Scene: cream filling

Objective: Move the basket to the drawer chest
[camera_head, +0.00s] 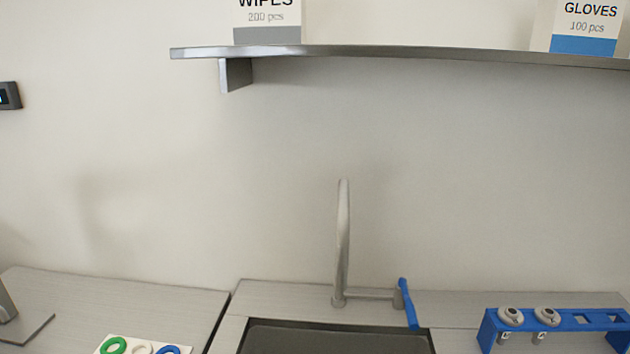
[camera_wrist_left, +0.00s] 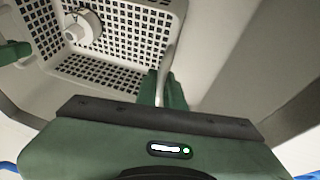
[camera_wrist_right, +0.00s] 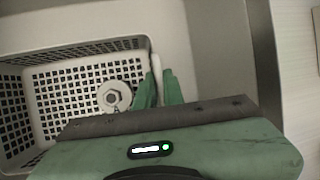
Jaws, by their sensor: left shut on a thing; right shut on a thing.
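The basket is a light grey perforated bin with a grid of square holes; it shows in the left wrist view (camera_wrist_left: 115,28) and in the right wrist view (camera_wrist_right: 90,70). A round pale part with a hexagonal centre (camera_wrist_right: 114,97) lies inside it. My left gripper (camera_wrist_left: 163,88) is shut on the basket's rim. My right gripper (camera_wrist_right: 158,85) is shut on the rim too, at another side. Neither the basket nor my grippers show in the head view. I do not recognise a drawer chest in any view.
In the head view a sink (camera_head: 335,339) with a tall tap (camera_head: 342,240) is set in the counter. A blue rack (camera_head: 555,322) stands right, a white plate with coloured rings (camera_head: 142,346) left. A shelf (camera_head: 400,52) with boxes hangs above.

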